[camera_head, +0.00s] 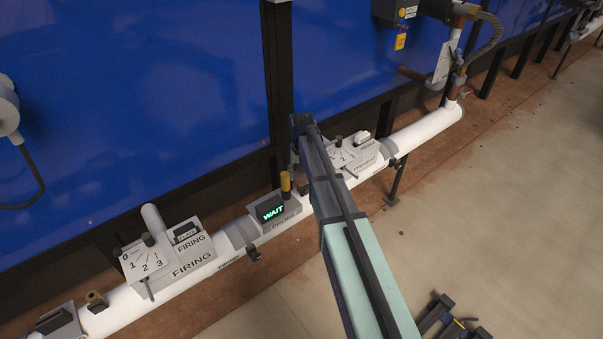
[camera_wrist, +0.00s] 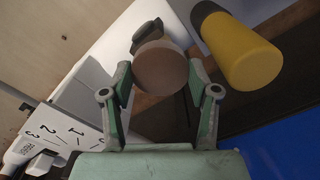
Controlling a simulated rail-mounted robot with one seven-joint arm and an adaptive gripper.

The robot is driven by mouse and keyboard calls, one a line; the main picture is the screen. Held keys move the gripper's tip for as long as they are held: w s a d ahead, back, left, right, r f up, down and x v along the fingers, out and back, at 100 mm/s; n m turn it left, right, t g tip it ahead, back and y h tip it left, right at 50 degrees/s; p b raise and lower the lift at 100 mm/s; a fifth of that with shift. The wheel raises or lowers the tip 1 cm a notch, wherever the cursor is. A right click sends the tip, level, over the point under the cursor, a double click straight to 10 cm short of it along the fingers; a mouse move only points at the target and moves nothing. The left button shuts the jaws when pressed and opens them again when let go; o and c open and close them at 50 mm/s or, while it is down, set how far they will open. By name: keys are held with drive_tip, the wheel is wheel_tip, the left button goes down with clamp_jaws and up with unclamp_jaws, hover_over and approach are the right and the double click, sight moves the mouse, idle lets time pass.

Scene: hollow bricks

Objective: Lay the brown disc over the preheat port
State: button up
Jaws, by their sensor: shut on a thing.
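My gripper (camera_wrist: 160,72) is shut on the brown disc (camera_wrist: 160,68), which shows round and face-on between the two fingers in the wrist view. In the head view my arm hides the disc, and the gripper end is over the white pipe. The grey preheat box (camera_head: 367,164) with its numbered dial is just right of my arm; a numbered dial plate also shows at the lower left of the wrist view (camera_wrist: 62,130). I cannot make out the preheat port; my arm or the disc may cover it.
A yellow-capped cylinder (camera_wrist: 235,50) stands close to the right finger; a yellow post (camera_head: 285,185) is beside the WAIT display (camera_head: 270,212). The firing box (camera_head: 172,255) is further left on the white pipe (camera_head: 425,128). Blue panels (camera_head: 130,100) rise behind. The floor in front is mostly clear.

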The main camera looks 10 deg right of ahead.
drive_tip(key=o, duration=0.8)
wheel_tip(320, 180, up, 12)
idle(0.4)
drive_tip(key=shift+d, duration=0.1)
idle(0.5)
